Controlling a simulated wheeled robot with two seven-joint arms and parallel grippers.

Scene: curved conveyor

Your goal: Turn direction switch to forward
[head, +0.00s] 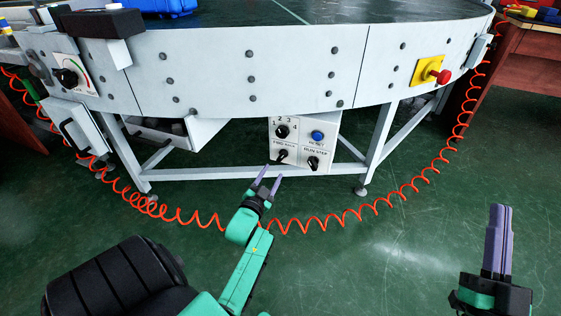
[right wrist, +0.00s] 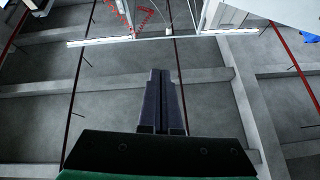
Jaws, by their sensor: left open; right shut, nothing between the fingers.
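The direction switch (head: 282,155) is a black knob under the "FWD REV" label on the white control panel (head: 298,143), which hangs below the curved conveyor. My left gripper (head: 270,176) is open, with its purple fingertips just below the panel's lower left, close to the direction switch; I cannot tell whether a fingertip touches it. The knob's exact pointing is too small to tell. My right gripper (head: 500,212) is shut and empty, raised at the far right, away from the panel. It also shows in the right wrist view (right wrist: 160,75) with its fingers together.
The panel also carries a numbered knob (head: 282,131), a blue reset button (head: 317,135) and a run/stop knob (head: 313,162). A red emergency button (head: 441,76) on a yellow plate is at right. An orange coiled cable (head: 290,228) hangs in front of the conveyor legs.

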